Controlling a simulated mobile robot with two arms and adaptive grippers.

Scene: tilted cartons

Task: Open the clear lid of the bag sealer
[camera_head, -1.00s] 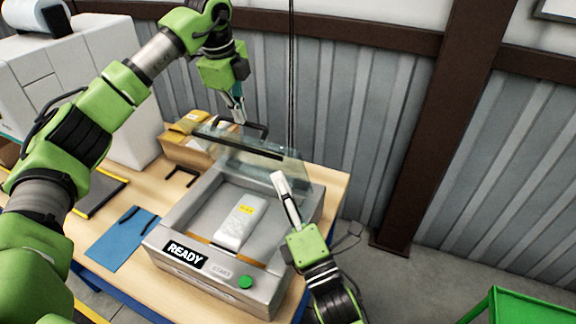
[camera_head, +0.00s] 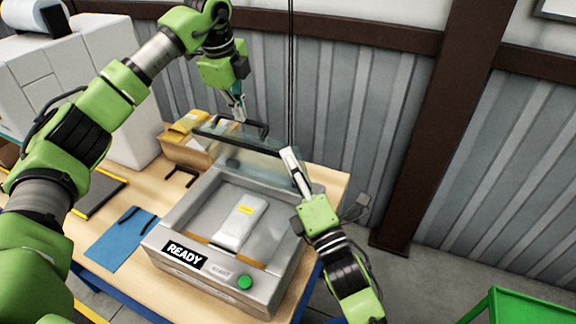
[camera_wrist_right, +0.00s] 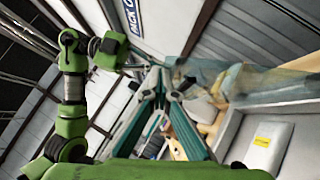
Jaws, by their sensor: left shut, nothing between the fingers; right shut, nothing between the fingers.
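The bag sealer (camera_head: 170,228) is a grey box on the table, with a READY display and a green button on its front. Its clear lid (camera_head: 240,160) stands raised at the back of the sealer, steeply tilted, with a dark strip along its upper edge. A white packet with a yellow label (camera_head: 240,222) lies in the open chamber and also shows in the right wrist view (camera_wrist_right: 268,148). My right gripper (camera_head: 289,158) is shut and empty at the lid's right edge; contact is unclear. My left gripper (camera_head: 241,116) is shut and empty above and behind the lid, near a dark handle.
A blue folder (camera_head: 122,238) lies left of the sealer. A cardboard box with yellow and white packets (camera_head: 182,150) stands behind left. A large white machine (camera_head: 100,100) is at the left. A corrugated wall is behind the table. A green cart (camera_head: 520,305) stands at lower right.

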